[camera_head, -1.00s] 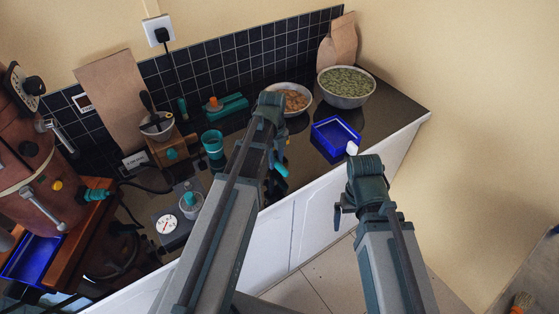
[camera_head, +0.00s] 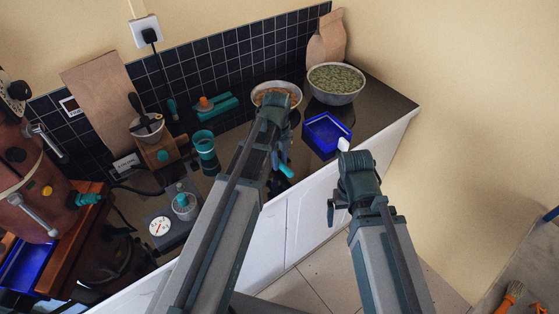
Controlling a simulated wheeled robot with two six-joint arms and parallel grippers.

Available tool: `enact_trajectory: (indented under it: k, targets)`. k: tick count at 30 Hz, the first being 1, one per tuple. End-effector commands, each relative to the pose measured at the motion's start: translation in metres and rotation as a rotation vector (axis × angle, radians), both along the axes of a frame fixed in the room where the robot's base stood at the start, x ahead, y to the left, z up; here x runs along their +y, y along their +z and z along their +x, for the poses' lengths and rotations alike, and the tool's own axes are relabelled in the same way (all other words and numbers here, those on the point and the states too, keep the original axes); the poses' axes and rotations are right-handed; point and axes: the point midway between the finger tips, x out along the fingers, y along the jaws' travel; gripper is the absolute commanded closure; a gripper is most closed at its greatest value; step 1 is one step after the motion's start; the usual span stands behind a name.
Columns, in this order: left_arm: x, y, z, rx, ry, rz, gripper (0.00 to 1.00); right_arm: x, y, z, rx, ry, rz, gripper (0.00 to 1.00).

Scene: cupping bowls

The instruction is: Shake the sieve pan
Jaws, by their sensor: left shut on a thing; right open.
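My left gripper (camera_head: 278,178) is largely hidden by its own arm, low over the counter's front edge. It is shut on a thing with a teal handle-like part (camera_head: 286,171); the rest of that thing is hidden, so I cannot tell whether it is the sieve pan. No sieve pan shows clearly. My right gripper (camera_head: 334,210) hangs in front of the counter, open, with its fingers mostly hidden by the wrist. A bowl of brown pieces (camera_head: 257,88) is partly covered by my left wrist.
A bowl of green beans (camera_head: 336,80) and a blue tray (camera_head: 327,137) stand at the right. A teal cup (camera_head: 205,150), round dial (camera_head: 159,226) and wooden box (camera_head: 160,157) are left of my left arm. Dark counter shows around the tray. Floor lies below right.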

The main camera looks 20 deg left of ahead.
Motion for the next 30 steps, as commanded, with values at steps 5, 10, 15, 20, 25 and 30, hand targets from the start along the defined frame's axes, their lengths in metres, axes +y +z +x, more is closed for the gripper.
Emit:
enact_trajectory:
  k: [5,10,15,20,25,30]
  targets:
    - [0.0006,0.0001,-0.0001,0.000,0.001,0.000,1.00,0.0000,0.0001,0.0000,0.000,0.000,0.000,0.00]
    - [0.0006,0.0002,-0.0001,0.000,0.001,0.000,1.00,0.0000,0.0002,0.0000,0.000,0.000,0.000,0.00]
    - [0.0005,0.0013,-0.0001,0.000,0.000,0.000,1.00,0.0000,0.0012,0.0000,0.000,0.000,0.000,0.00]
    - [0.0005,0.0013,0.0000,0.000,0.000,0.000,1.00,0.0000,0.0013,0.0000,0.000,0.000,0.000,0.00]
    - [0.0004,0.0013,-0.0001,-0.001,0.000,0.001,1.00,0.0000,0.0013,0.0000,0.000,0.000,0.000,0.00]
    - [0.0004,0.0013,-0.0001,0.000,0.000,0.000,0.93,0.0000,0.0013,0.0000,0.000,0.000,0.000,0.00]
